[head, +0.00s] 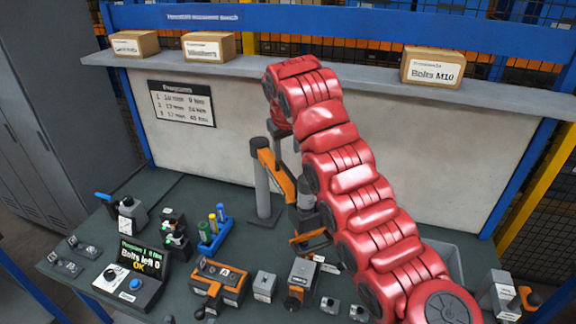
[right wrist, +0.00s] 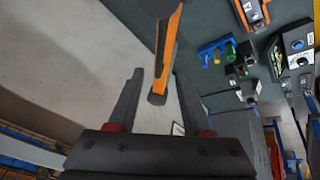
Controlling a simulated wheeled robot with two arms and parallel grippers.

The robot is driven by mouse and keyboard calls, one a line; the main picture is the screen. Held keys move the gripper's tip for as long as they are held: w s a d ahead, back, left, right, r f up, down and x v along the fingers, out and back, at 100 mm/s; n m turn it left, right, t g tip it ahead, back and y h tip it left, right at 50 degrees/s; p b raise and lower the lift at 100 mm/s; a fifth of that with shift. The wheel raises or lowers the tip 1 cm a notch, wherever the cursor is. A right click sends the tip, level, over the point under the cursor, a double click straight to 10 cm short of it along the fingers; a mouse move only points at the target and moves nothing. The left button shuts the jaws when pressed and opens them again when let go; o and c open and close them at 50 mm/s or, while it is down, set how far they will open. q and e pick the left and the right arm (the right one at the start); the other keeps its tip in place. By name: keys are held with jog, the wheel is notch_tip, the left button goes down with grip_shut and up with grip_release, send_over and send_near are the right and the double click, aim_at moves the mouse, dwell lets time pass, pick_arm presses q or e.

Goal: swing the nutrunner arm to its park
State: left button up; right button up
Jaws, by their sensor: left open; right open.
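The nutrunner arm (head: 281,178) is an orange bar beside a grey post (head: 264,190) on the bench. A dark grey cylinder hangs at its near end, partly hidden by my red right arm. My right arm reaches across from the lower right, and its gripper is mostly hidden behind its own links in the head view. In the right wrist view my right gripper (right wrist: 158,76) is open. The orange bar (right wrist: 170,45) runs into the space between its fingers, its dark end near the palm. I cannot tell whether the fingers touch it. My left gripper is not in view.
A display (head: 140,253) reads "Bolts left 0 OK". A blue holder (head: 214,235), an orange-black tool block (head: 220,283) and several small boxes stand on the bench. Cartons, one marked Bolts M10 (head: 433,68), sit on the shelf (head: 330,73). A grey bin stands partly behind my arm.

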aim_at(287, 170)
jog(key=p+x, duration=0.3)
jog(key=x, duration=0.5)
jog(key=shift+p, duration=0.4)
jog(key=shift+w+f, duration=0.25)
jog(key=shift+f, duration=0.4)
grip_shut()
